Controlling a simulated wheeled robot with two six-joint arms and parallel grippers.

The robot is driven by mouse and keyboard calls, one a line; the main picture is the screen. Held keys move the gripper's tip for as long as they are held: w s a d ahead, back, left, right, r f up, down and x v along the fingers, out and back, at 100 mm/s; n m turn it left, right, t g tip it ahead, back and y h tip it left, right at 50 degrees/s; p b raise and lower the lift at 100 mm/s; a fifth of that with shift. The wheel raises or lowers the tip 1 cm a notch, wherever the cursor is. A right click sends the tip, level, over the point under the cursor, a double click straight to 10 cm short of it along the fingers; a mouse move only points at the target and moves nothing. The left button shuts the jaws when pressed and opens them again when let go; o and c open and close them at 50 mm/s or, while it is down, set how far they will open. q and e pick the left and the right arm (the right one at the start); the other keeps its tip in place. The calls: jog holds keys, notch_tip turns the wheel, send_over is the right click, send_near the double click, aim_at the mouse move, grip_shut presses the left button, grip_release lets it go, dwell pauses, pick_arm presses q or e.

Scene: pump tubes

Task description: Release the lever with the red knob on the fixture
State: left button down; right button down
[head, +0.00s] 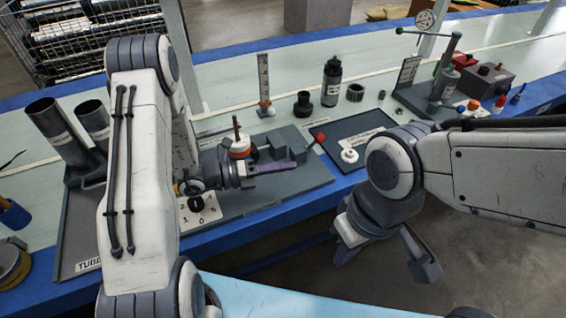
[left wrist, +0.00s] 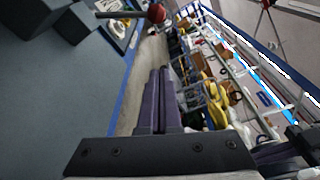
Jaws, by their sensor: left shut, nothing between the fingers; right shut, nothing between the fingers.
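The red knob (head: 319,137) sits at the end of a thin lever on the grey fixture (head: 262,153), at the fixture's right side. My left gripper (head: 292,165) is shut and empty. Its purple fingers lie low in front of the fixture, pointing right, a little short of the knob. In the left wrist view the red knob (left wrist: 156,13) and its dark lever rod are just beyond the shut fingertips (left wrist: 160,72), apart from them. My right gripper (head: 346,254) hangs shut and empty in front of the table edge, away from the fixture.
A dark tray (head: 340,134) with a white ring part (head: 349,155) lies right of the knob. A black bottle (head: 332,80) and an upright scale (head: 264,82) stand behind. Two dark tubes (head: 50,118) stand at the left. The blue table edge (head: 262,219) runs in front.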

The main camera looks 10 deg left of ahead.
aim_at(314, 142)
pick_arm(q)
jog(key=x, duration=0.7)
jog(key=shift+w+d+r+b, duration=0.1)
jog(key=shift+w+b, duration=0.05)
jog(key=shift+b, duration=0.15)
jog(key=shift+w+a+r, duration=0.15)
jog(key=shift+w+r, duration=0.1)
jog(key=shift+w, duration=0.3)
jog(key=shift+w+a+r, duration=0.15)
jog(key=shift+w+r, duration=0.1)
jog(key=shift+w, duration=0.3)
jog(key=shift+w+a+r, duration=0.15)
jog(key=shift+w+r, duration=0.1)
jog(key=shift+w, duration=0.3)
jog(key=w+a+r+n+p, duration=0.1)
jog(key=p, duration=0.1)
jog(key=w+a+r+n+p, duration=0.1)
jog(key=w+p, duration=0.1)
jog(key=p, duration=0.1)
jog(key=shift+w+a+r+n+h, duration=0.1)
jog(key=shift+a+r+n+h, duration=0.05)
jog(key=shift+n+h, duration=0.25)
